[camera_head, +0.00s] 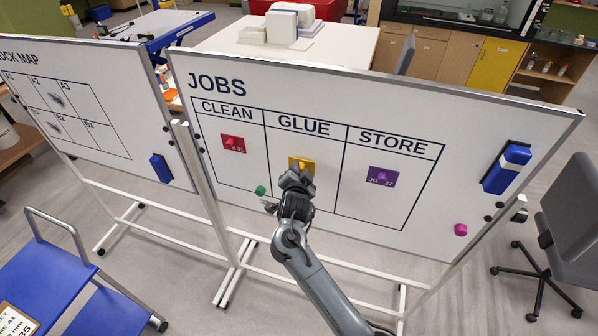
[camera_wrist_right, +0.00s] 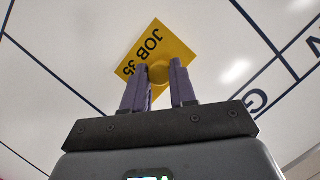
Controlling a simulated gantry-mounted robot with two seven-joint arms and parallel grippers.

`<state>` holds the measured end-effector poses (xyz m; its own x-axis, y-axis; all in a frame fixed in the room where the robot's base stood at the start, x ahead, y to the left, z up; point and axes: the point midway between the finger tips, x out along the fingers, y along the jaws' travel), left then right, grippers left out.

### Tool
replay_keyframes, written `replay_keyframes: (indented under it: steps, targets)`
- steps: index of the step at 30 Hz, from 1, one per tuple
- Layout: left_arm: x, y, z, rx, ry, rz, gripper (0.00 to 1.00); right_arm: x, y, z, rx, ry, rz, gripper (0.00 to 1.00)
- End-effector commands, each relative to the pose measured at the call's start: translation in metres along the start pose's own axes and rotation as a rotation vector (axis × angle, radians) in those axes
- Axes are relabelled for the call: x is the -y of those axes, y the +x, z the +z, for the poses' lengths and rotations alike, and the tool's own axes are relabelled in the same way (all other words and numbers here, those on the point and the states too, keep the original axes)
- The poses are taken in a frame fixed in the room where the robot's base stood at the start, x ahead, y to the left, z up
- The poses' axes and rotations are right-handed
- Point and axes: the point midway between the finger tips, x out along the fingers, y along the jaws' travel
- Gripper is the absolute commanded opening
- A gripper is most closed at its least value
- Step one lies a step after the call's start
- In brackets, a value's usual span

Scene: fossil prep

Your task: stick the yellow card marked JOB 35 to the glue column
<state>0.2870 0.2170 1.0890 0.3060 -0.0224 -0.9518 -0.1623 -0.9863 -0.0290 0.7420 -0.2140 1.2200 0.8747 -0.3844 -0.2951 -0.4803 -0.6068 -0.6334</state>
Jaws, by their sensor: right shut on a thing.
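The yellow card (camera_head: 302,164) marked JOB 35 is at the GLUE column of the JOBS whiteboard (camera_head: 235,200), below the GLUE heading. My right gripper (camera_head: 296,178) is in front of it and partly hides it. In the right wrist view, the gripper (camera_wrist_right: 159,75) is shut on the round yellow knob of the yellow card (camera_wrist_right: 147,45). The card looks tilted there and lies close to the board; I cannot tell whether it touches. My left gripper is not in view.
A red card (camera_head: 233,143) is in the CLEAN column and a purple card (camera_head: 383,176) in the STORE column. A green magnet (camera_head: 260,190), a pink magnet (camera_head: 460,229) and a blue eraser (camera_head: 507,167) are on the board. A grey chair (camera_head: 570,215) stands at the right.

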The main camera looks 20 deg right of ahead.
Motion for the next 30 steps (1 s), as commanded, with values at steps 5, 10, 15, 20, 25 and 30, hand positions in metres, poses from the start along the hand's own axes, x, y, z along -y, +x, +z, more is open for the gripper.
replay_keyframes:
  steps: [5, 10, 15, 20, 25, 30]
  targets:
    - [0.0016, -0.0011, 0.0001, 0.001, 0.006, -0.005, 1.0, 0.0, -0.0001, 0.0004, 0.001, 0.001, 0.001, 0.0]
    - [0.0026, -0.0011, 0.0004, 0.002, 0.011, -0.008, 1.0, 0.0, -0.0001, 0.0003, 0.001, 0.001, 0.0, 0.12]
    - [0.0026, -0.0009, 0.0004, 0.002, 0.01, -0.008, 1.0, 0.0, 0.0001, 0.0002, 0.001, 0.001, 0.0, 0.12]
    - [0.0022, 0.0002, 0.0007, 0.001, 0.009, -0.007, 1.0, -0.0003, 0.0016, -0.0002, 0.0, 0.0, 0.001, 0.12]
    - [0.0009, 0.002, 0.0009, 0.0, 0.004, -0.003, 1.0, -0.0004, 0.0045, -0.0013, 0.0, 0.0, 0.001, 0.12]
    - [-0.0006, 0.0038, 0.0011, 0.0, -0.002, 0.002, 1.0, 0.0001, 0.0076, -0.0028, -0.001, 0.0, 0.0, 0.12]
